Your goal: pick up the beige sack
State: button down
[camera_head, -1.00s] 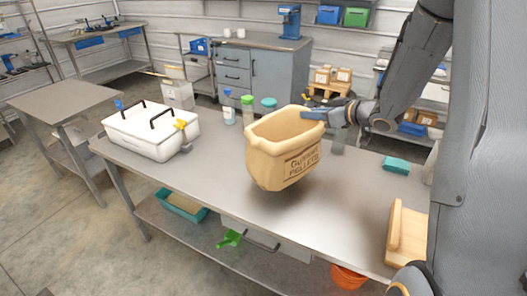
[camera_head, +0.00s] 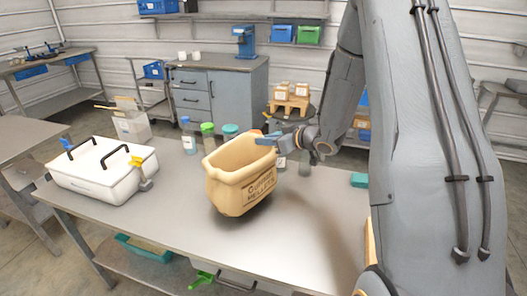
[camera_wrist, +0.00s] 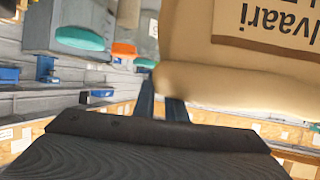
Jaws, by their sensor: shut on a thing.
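The beige sack (camera_head: 236,190) is open at the top and has dark lettering on its front. It is held tilted over the metal table (camera_head: 185,225), and looks lifted off it. My gripper (camera_head: 270,140) comes in from the right and is shut on the sack's upper right rim. In the wrist view the sack (camera_wrist: 235,85) fills the upper right, with part of its printed label showing. The gripper's fingers (camera_wrist: 165,103) meet the sack's edge there. The inside of the sack is mostly hidden.
A white box with black handles (camera_head: 98,170) stands at the table's left. Several bottles, one with a green lid (camera_head: 208,135), stand behind the sack. A teal block (camera_head: 359,180) lies at the right. The table front is clear.

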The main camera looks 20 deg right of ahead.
aim_at(265, 150)
jog(key=shift+f+p, duration=0.45)
jog(key=shift+f, duration=1.65)
jog(key=c, duration=1.8)
grip_release()
